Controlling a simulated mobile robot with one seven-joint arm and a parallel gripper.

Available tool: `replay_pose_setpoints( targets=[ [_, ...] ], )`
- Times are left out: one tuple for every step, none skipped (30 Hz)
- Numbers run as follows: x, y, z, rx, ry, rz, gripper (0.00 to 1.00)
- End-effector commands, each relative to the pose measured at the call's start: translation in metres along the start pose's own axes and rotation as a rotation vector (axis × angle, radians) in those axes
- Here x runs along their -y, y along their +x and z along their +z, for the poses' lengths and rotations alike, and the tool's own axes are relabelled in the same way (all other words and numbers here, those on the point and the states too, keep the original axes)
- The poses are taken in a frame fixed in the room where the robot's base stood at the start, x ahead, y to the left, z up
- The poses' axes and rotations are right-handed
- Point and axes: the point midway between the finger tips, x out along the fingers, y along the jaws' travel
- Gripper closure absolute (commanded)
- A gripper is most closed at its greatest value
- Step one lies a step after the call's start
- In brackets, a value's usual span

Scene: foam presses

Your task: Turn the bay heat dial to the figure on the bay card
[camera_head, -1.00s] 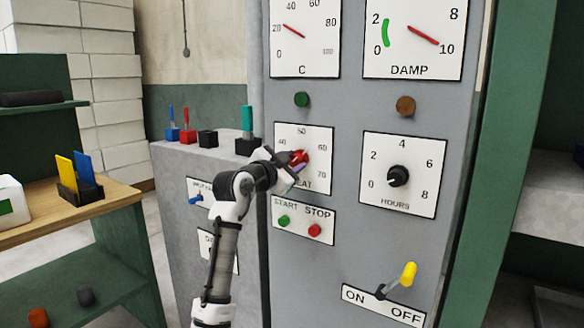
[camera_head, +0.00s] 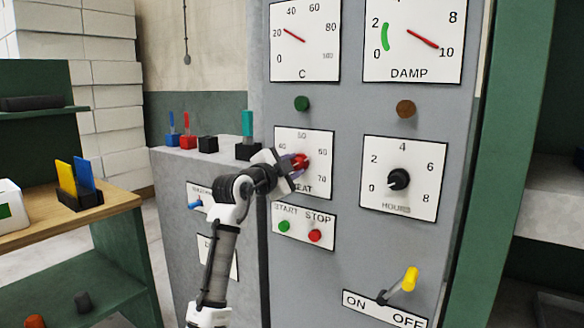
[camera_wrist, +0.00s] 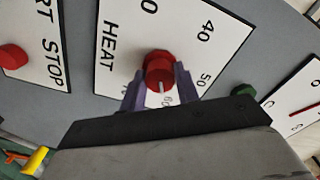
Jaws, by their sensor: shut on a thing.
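The red HEAT dial (camera_head: 300,161) sits on a white plate (camera_head: 322,186) marked 40, 50, 60 and 70 in the head view. My gripper (camera_head: 297,161) reaches it from the left. In the wrist view its two purple fingers (camera_wrist: 160,82) are shut on opposite sides of the red dial (camera_wrist: 158,66). A short white mark on the dial points down in that view, close to the 60, which is partly hidden between the fingers. I cannot make out a bay card with a readable figure in either view.
START and STOP buttons (camera_head: 300,230) sit just below the HEAT plate. The HOURS dial (camera_head: 398,179) is to the right, and a yellow-tipped ON/OFF lever (camera_head: 409,279) sticks out lower right. A rack with yellow and blue cards (camera_head: 78,197) stands on the left bench.

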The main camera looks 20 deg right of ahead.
Motion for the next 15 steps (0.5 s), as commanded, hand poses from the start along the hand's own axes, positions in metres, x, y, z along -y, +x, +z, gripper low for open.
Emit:
replay_pose_setpoints(
  targets=[
    [-0.0005,0.0002,0.0002,0.0,-0.001,0.001,0.91],
    [-0.0005,0.0002,0.0002,0.0,-0.001,0.001,0.91],
    [-0.0005,0.0002,0.0002,0.0,-0.001,0.001,0.91],
    [-0.0005,0.0002,0.0002,0.0,-0.001,0.001,0.91],
    [-0.0005,0.0001,0.0002,0.0,-0.001,0.001,0.65],
    [-0.0005,0.0002,0.0002,0.0,-0.001,0.001,0.6],
    [-0.0005,0.0001,0.0002,0.0,-0.001,0.001,0.56],
    [-0.0004,0.0001,0.0002,0.0,-0.001,0.001,0.52],
    [-0.0004,0.0001,0.0002,0.0,-0.001,0.001,0.47],
    [-0.0003,0.0001,0.0001,0.0,-0.001,0.001,0.47],
    [-0.0003,0.0001,0.0001,0.0,-0.001,0.001,0.47],
    [-0.0003,0.0001,0.0001,0.0,-0.001,0.001,0.47],
    [-0.0002,0.0,0.0001,0.0,-0.001,0.001,0.47],
    [-0.0002,0.0,0.0001,0.0,-0.001,0.0,0.47],
    [-0.0001,0.0,0.0001,0.0,-0.001,0.0,0.47]
  ],
)
